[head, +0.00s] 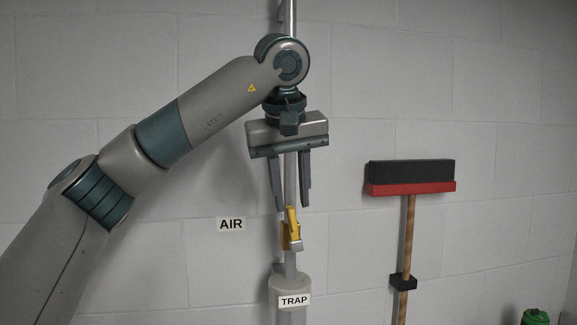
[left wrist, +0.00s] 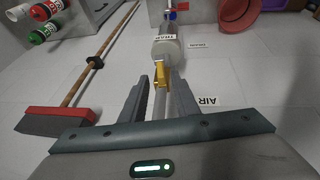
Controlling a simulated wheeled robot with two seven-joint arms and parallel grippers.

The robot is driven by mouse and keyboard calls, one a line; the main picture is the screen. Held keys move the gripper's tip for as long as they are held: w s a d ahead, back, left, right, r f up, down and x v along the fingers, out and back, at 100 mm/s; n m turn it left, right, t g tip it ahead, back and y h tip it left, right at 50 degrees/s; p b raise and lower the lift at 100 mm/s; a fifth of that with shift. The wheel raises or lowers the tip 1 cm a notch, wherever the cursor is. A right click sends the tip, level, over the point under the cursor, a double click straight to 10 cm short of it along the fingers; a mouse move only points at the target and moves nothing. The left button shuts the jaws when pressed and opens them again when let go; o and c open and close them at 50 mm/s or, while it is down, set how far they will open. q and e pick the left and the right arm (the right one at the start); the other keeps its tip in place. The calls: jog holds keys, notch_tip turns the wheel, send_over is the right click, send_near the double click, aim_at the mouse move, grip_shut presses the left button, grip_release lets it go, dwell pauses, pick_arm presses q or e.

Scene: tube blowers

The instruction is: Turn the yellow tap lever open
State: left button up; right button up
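The yellow tap lever (head: 292,221) sits on a vertical pipe between the AIR label and the TRAP cylinder in the head view. It points upward, roughly along the pipe. My left gripper (head: 291,210) is just above the lever, fingers pointing down, open, with the pipe running behind or between them. In the left wrist view the yellow tap lever (left wrist: 162,73) lies just beyond and between the two open fingertips. I see no contact with the lever. My right gripper is in neither view.
A TRAP cylinder (head: 290,288) is below the tap on the pipe. An AIR label (head: 231,224) is on the white block wall. A red and black broom (head: 411,178) hangs to the right. The left wrist view shows a red bin (left wrist: 267,18) and several bottles.

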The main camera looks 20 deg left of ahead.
pick_arm(q)
jog(key=b+v, duration=0.1)
jog(key=v, duration=0.6)
jog(key=shift+r, duration=0.15)
jog(key=shift+s, duration=0.1)
